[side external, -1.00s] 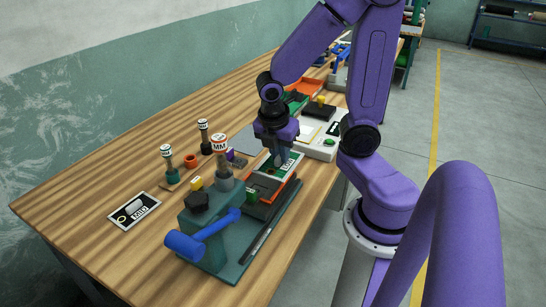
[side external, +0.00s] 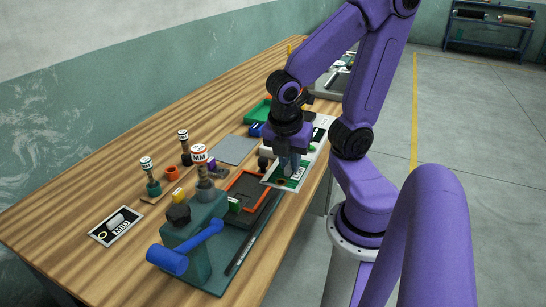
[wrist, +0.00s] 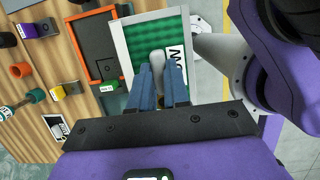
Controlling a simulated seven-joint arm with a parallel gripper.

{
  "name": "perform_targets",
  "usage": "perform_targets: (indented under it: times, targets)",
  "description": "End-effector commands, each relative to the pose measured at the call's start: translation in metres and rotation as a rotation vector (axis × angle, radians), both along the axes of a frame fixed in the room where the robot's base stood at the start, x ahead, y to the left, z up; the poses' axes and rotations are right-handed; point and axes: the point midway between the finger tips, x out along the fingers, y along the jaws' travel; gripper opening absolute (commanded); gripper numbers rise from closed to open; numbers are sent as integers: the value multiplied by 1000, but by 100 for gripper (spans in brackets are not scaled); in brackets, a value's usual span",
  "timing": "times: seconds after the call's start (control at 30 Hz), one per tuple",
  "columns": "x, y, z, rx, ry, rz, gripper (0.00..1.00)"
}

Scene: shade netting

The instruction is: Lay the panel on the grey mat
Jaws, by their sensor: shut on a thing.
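The panel (side external: 287,184), a white-framed piece of green netting with a label, is at the right side of the table in the side view. My gripper (side external: 291,167) is shut on it from above. In the wrist view my blue fingers (wrist: 160,80) close on the panel's grey handle; the panel's green mesh (wrist: 140,40) shows beyond them. I cannot tell exactly how high the panel is above what lies below. The grey mat (side external: 233,149) lies flat and bare on the table, left of my gripper.
A teal base with a blue-handled clamp (side external: 190,245) and an orange-rimmed dark tray (side external: 247,190) stand in front. Stampers (side external: 203,170), an orange ring (side external: 172,173) and a dark panel (side external: 116,226) are at left. A green tray (side external: 257,110) is behind the mat.

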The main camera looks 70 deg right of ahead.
Motion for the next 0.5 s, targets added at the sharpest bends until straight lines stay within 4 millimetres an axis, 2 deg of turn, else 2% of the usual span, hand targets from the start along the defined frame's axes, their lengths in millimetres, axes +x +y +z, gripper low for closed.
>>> perform_targets:
  times: [0.17,0.5]
  targets:
    - [16,0,1,5,1,-10,0]
    - [85,-19,-4,21,0,-16,0]
